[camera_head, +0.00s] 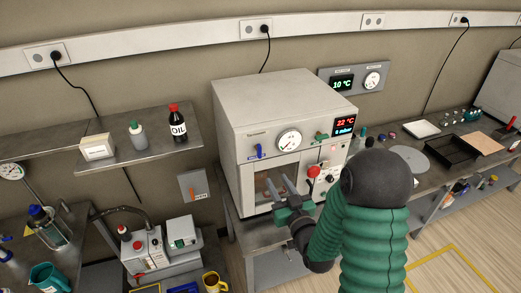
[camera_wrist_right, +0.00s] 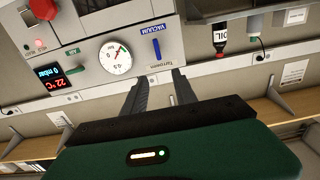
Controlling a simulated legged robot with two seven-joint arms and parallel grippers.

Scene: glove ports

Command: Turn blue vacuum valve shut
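The blue vacuum valve handle (camera_head: 259,151) is on the upper left of the front of a white vacuum oven (camera_head: 263,112). It stands upright. In the right wrist view the blue handle (camera_wrist_right: 157,48) shows beside the VACUUM label, above the fingertips in the picture. My right gripper (camera_head: 276,187) is in front of the oven door, below and slightly right of the handle. Its two grey fingers are apart with nothing between them, also in the right wrist view (camera_wrist_right: 160,82). The gripper does not touch the handle. My left gripper is not in view.
A round gauge (camera_head: 289,140) and a green handle (camera_head: 321,136) are right of the blue handle. A red knob (camera_head: 313,171) is lower right. The display (camera_head: 344,126) reads 22 °C and 0 mbar. A shelf (camera_head: 146,146) with an oil bottle (camera_head: 178,124) stands left.

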